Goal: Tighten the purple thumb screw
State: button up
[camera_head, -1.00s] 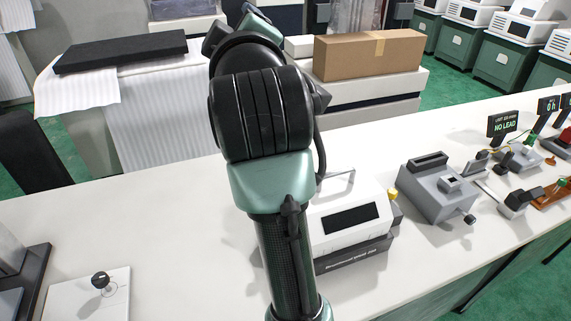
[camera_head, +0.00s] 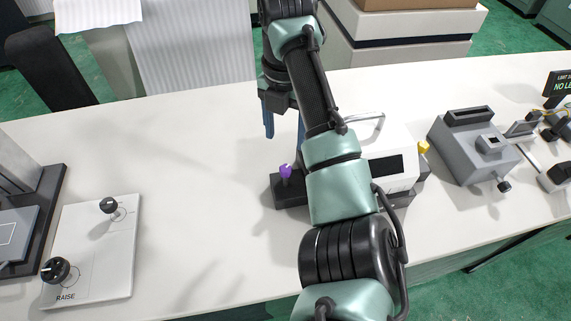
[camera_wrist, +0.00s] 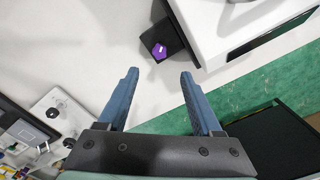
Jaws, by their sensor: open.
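The purple thumb screw (camera_head: 286,171) stands upright on a dark block (camera_head: 291,194) at the left side of the white machine (camera_head: 395,150). In the wrist view the purple screw (camera_wrist: 159,51) shows from above, on its dark base, beyond my fingertips. My gripper (camera_head: 285,128) is open and empty, above and behind the screw in the head view. Its two blue fingers (camera_wrist: 158,80) are apart, and the screw is not between them. My arm hides part of the white machine.
A white panel with two black knobs (camera_head: 92,285) lies at the left, beside a dark-based fixture (camera_head: 50,215). A grey machine (camera_head: 468,148) stands to the right. The table between the panel and the screw is clear.

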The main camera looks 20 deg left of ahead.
aim_at(286, 168)
notch_tip(286, 168, down, 10)
dwell(0.4)
grip_shut()
